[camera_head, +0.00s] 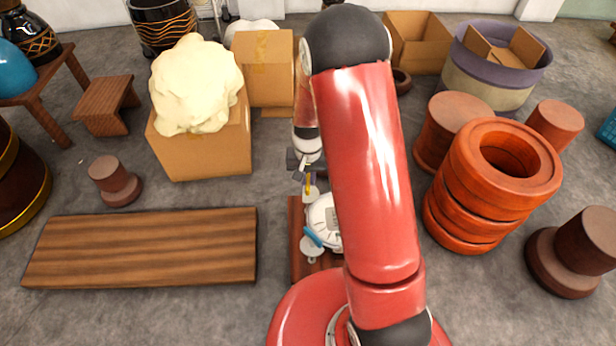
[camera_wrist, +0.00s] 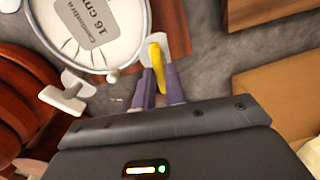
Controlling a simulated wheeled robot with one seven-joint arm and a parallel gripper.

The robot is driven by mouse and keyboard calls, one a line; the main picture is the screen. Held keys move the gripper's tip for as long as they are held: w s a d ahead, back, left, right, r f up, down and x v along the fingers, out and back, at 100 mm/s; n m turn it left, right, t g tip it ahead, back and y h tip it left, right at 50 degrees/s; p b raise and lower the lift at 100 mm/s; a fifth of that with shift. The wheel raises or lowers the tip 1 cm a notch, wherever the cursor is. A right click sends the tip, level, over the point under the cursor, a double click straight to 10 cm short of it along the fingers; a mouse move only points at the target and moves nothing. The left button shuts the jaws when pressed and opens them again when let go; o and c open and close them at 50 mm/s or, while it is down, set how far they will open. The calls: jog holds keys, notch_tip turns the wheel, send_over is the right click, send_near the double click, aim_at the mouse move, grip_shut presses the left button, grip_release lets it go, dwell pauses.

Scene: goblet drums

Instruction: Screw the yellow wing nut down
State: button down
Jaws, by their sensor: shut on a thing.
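The yellow wing nut (camera_wrist: 157,60) is in the wrist view, at the rim of the small goblet drum. My gripper (camera_wrist: 158,88) is shut on it, one finger on each side. A pale lug or plate (camera_wrist: 178,45) shows beside the nut. The drum (camera_wrist: 88,28) has a white head with a "16 cm" label. In the head view my gripper (camera_head: 307,180) is over the drum's far edge, with a bit of yellow at its tips. The drum's white head (camera_head: 320,212) is partly hidden by my red arm. How far down the nut sits cannot be told.
A cardboard box (camera_head: 205,150) stands back left, and stacked orange rings (camera_head: 470,205) stand right. A plank (camera_head: 140,250) lies left.

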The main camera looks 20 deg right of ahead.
jog(key=shift+m, duration=0.4)
jog(key=c, duration=1.5)
grip_release()
jog(key=shift+o, duration=0.2)
notch_tip(320, 180, up, 8)
jog(key=shift+f+p, duration=0.1)
jog(key=shift+p, duration=0.65)
notch_tip(320, 180, up, 12)
jog(key=t+p, duration=0.1)
jog(key=p, duration=0.1)
send_over(308, 181)
jog(key=s, duration=0.3)
jog(key=s+r+n+t+p, duration=0.4)
jog(key=s+r+p, duration=0.1)
jog(key=s+r, duration=1.4)
jog(key=shift+s+r+t+p, duration=0.2)
jog(key=shift+r+t+p, duration=0.15)
jog(key=shift+r, duration=0.2)
